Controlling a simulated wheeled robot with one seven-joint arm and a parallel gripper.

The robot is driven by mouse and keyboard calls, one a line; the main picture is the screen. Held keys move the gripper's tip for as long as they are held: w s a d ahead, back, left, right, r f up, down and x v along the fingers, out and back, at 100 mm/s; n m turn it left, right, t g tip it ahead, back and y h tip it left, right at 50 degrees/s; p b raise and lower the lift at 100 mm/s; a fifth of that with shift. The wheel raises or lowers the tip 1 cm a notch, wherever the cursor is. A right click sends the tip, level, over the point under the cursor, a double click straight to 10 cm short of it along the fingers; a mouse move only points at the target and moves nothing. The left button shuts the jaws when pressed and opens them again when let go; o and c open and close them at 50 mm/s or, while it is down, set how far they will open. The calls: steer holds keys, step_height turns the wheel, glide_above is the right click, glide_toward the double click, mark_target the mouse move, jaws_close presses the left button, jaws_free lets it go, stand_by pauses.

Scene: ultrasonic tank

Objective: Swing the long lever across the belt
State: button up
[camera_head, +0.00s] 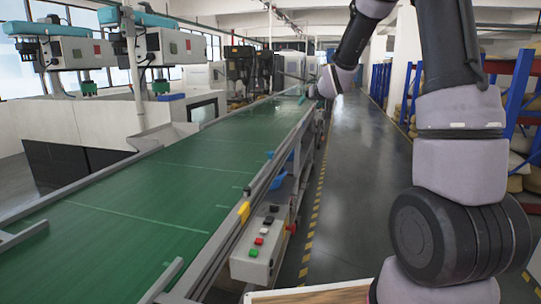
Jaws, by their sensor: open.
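The green conveyor belt (150,205) runs from the lower left away toward the back centre. A thin grey bar (292,76) shows at the belt's far end, near the end of my arm. It may be the long lever, but it is too small to tell for sure. My gripper (307,91) is small and far off, over the belt's far right edge and close to this bar. It is open. I cannot tell whether it touches the bar. My wrist partly hides that spot.
A control box (262,246) with coloured buttons hangs on the belt's near right side. A yellow block (243,211) sits on the rail. Grey machines (175,47) stand left of the belt. The aisle floor (355,150) to the right is clear, with blue racks (510,90) beyond.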

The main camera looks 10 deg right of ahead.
mark_target(272, 155)
steer(key=w+a+f+n+t+y, duration=0.2)
steer(key=w+a+f+n+y, duration=0.15)
steer(key=w+f, duration=0.85)
steer(key=s+a+f+n+t+y, duration=0.1)
steer(key=a+f+n+y, duration=0.3)
steer(key=f, duration=1.1)
steer(key=w+a, duration=0.1)
steer(key=w, duration=0.2)
steer(key=w+a+m, duration=0.1)
steer(key=w+a, duration=0.1)
steer(key=w, duration=0.1)
steer(key=w+a+m+h, duration=0.1)
steer(key=w+a, duration=0.1)
steer(key=w, duration=0.1)
steer(key=shift+w+r, duration=0.25)
steer(key=shift+w, duration=0.05)
jaws_close()
